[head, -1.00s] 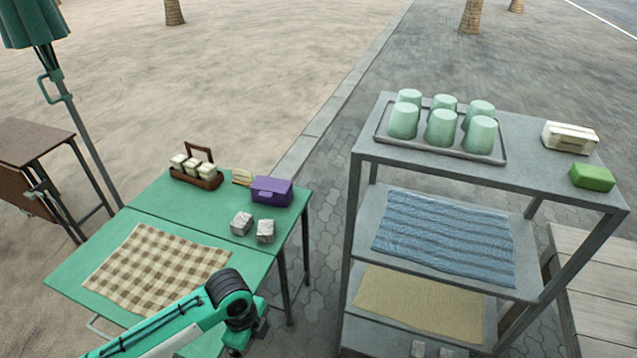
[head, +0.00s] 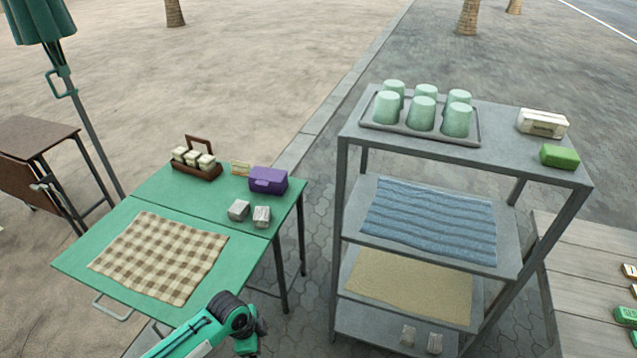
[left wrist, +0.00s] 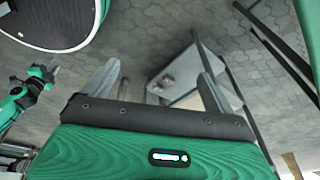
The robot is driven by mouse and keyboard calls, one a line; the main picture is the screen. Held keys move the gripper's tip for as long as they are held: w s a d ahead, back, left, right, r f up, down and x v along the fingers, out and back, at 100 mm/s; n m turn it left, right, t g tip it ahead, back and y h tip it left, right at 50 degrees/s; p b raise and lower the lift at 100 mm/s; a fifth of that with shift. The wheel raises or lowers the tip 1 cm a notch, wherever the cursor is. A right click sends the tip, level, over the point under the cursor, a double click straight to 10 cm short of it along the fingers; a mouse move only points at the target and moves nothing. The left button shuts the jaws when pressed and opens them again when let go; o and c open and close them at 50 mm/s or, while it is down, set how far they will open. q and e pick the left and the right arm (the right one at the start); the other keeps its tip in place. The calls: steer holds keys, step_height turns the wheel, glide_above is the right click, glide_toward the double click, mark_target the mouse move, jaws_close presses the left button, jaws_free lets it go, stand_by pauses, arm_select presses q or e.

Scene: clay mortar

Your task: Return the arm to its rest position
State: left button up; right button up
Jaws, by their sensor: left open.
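My left arm (head: 205,332) comes in at the bottom of the head view, with its dark joint beside the green table's front right corner. Its gripper is outside that view. In the left wrist view my left gripper (left wrist: 158,88) is open, its two grey fingers wide apart with nothing between them. Paving and a low shelf board with small grey blocks (left wrist: 163,82) show beyond the fingers. A green and black arm end with a small gripper (left wrist: 50,68), apparently my right one, shows at that view's left; its jaws are too small to judge.
The green table (head: 95,262) holds a checked cloth (head: 160,255), a purple box (head: 268,180), two grey blocks and a caddy (head: 195,162). The grey shelf (head: 405,144) holds several upturned cups, cloths and boxes. A wooden bench (head: 575,265) stands right. Paving lies between table and shelf.

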arm_select(q)
steer(key=s+a+f+n+y, duration=0.1)
steer(key=s+a+f+n, duration=0.2)
steer(key=f, duration=0.5)
steer(key=s+a+f+n+t, duration=0.1)
steer(key=s+a+f+n, duration=0.2)
steer(key=f, duration=0.5)
steer(key=s+a+f+n+y, duration=0.1)
steer(key=s+a+f+n, duration=0.25)
steer(key=f, duration=0.35)
steer(key=s+f+n, duration=0.1)
steer(key=s+f, duration=0.3)
steer(key=s, duration=0.6)
steer(key=s+a+f+n, duration=0.1)
steer(key=s+f, duration=0.4)
steer(key=s, duration=0.5)
steer(key=s+f+n+g, duration=0.1)
steer(key=s+f, duration=0.3)
steer(key=s, duration=0.6)
steer(key=shift+s+a+f+n+y, duration=0.2)
steer(key=shift+s+a+n+y, duration=0.1)
steer(key=shift+n, duration=0.45)
arm_select(e)
steer(key=shift+s, duration=0.7)
